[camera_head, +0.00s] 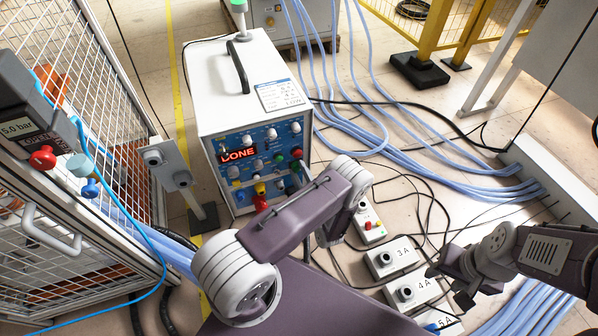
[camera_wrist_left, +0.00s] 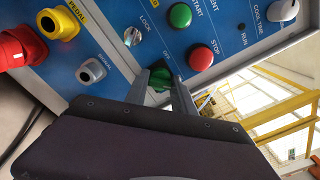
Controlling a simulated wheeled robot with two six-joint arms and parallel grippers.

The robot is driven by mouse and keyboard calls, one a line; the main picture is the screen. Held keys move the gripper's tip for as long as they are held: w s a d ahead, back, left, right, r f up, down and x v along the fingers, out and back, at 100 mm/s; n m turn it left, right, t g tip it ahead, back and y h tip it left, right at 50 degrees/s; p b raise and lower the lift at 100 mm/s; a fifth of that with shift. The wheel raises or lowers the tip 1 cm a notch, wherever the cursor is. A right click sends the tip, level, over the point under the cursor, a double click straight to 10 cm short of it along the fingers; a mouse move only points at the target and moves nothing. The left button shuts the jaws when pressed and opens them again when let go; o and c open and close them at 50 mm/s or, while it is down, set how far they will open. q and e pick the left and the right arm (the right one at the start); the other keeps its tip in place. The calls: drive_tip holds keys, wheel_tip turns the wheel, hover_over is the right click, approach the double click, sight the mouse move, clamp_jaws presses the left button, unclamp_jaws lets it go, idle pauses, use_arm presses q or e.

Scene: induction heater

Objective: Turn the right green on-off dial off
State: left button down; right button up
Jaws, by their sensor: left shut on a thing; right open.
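The induction heater (camera_head: 225,95) is a white box with a blue control panel (camera_head: 255,140) whose red display reads "DONE". The green dial (camera_wrist_left: 160,80) sits low on the panel near an "OFF" label in the left wrist view, beside a red stop button (camera_wrist_left: 201,58) and a green start button (camera_wrist_left: 180,15). My left gripper (camera_wrist_left: 163,88) is shut on this dial, one finger on each side. The fingers partly cover the dial, so its exact turn is hard to read. In the head view my left arm covers the lower right of the panel. My right gripper (camera_head: 447,287) is open and empty at the lower right.
A wire cage (camera_head: 75,80) with a pressure unit (camera_head: 30,130) stands at the left. Boxes marked 3A (camera_head: 383,262) and 4A (camera_head: 408,293) lie near my right gripper. Blue hoses (camera_head: 420,152) and black cables cross the floor at the right.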

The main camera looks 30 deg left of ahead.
use_arm(q)
drive_tip(key=n+p, duration=0.3)
drive_tip(key=shift+r, duration=0.15)
drive_tip(key=n+p, duration=0.3)
drive_tip(key=n, duration=0.3)
drive_tip(key=shift+p, duration=0.4)
drive_tip(key=n+p, duration=0.3)
drive_tip(key=n, duration=0.2)
drive_tip(key=shift+f+n+p, duration=0.15)
drive_tip(key=shift+n+p, duration=0.45)
drive_tip(key=shift+n, duration=0.35)
drive_tip(key=shift+f+n+p, duration=0.1)
drive_tip(key=shift+n+p, duration=0.45)
drive_tip(key=shift+n, duration=0.4)
drive_tip(key=c, duration=1.1)
unclamp_jaws()
drive_tip(key=shift+o, duration=0.2)
drive_tip(key=shift+d, duration=0.1)
